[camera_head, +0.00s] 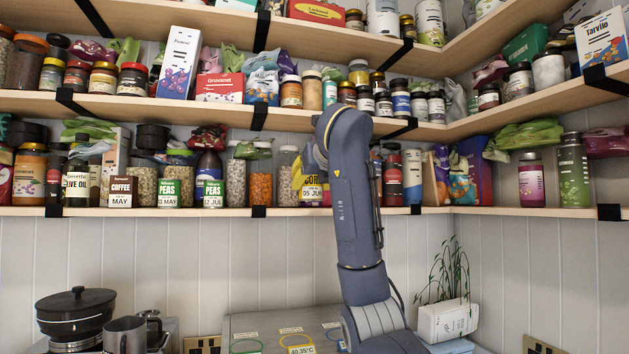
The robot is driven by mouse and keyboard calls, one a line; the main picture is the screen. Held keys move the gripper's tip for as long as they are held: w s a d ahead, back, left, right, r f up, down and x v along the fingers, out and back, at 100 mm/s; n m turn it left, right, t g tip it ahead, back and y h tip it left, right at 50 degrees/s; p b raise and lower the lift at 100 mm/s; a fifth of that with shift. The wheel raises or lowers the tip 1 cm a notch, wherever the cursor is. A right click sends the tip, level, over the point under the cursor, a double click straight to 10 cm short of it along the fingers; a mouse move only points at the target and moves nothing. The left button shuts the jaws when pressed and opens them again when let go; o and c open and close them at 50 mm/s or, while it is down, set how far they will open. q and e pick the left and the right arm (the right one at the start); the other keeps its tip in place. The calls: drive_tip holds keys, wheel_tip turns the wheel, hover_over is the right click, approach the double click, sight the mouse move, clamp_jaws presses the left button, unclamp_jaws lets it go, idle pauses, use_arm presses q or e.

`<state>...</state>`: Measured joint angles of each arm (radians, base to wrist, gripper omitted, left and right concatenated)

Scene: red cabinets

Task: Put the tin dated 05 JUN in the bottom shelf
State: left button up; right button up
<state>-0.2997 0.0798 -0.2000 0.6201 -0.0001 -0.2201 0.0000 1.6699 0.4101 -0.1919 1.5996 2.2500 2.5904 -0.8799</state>
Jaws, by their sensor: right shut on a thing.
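The tin dated 05 JUN (312,192), with a yellow CORN label, is at the lowest visible shelf (330,211), right of a jar of orange contents. Its base appears level with the board; whether it rests there I cannot tell. My right gripper (304,172) is at the tin and shut on it, its fingers mostly hidden behind my arm. My left gripper is not in view. To the left on the same shelf stand two PEAS tins, one marked MAY (168,194) and one marked 12 JUL (212,194), and a COFFEE tin (121,193).
Jars and bottles crowd the shelf on both sides of the tin. The shelf above (200,108) overhangs my gripper. Below are a black pot (76,312), a metal mug (125,335), a grey surface with coloured rings (240,325) and a white planter (447,320).

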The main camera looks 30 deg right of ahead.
drive_tip(key=shift+w+d, duration=0.85)
drive_tip(key=shift+w, duration=1.85)
drive_tip(key=shift+w+d, duration=0.9)
drive_tip(key=shift+w, duration=1.85)
drive_tip(key=shift+w+d, duration=0.85)
drive_tip(key=shift+w, duration=1.85)
drive_tip(key=shift+f, duration=1.05)
drive_tip(key=o, duration=1.4)
drive_tip(key=shift+c, duration=0.2)
drive_tip(key=shift+s, duration=0.1)
drive_tip(key=v, duration=0.7)
drive_tip(key=shift+s, duration=0.3)
drive_tip(key=shift+s+a+r, duration=0.1)
drive_tip(key=shift+s+a, duration=0.05)
